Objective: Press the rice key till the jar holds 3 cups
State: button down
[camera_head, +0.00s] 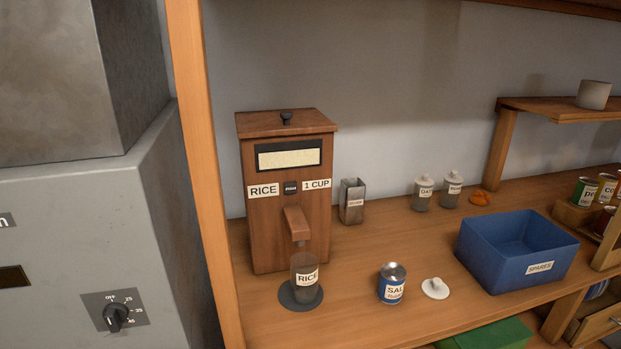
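The wooden rice dispenser (262,228) stands upright on the shelf at the left. It has a window showing pale grain (288,158) near its top. The small dark rice key (290,187) sits between the labels "RICE" and "1 CUP". A wooden spout (296,222) juts out below the key. The jar (303,263), labelled "RICE", stands upright under the spout on a dark round pad (288,297). Its glass looks dark, and I cannot tell how much rice is in it. My gripper is not in view.
A blue "SPARES" bin (480,262) stands further right. A metal holder (352,203) and two labelled jars (423,192) stand behind. A wooden post (205,175) rises left of the dispenser.

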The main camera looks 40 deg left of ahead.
aim_at(290, 188)
jog(key=i, duration=0.85)
jog(key=u, duration=3.5)
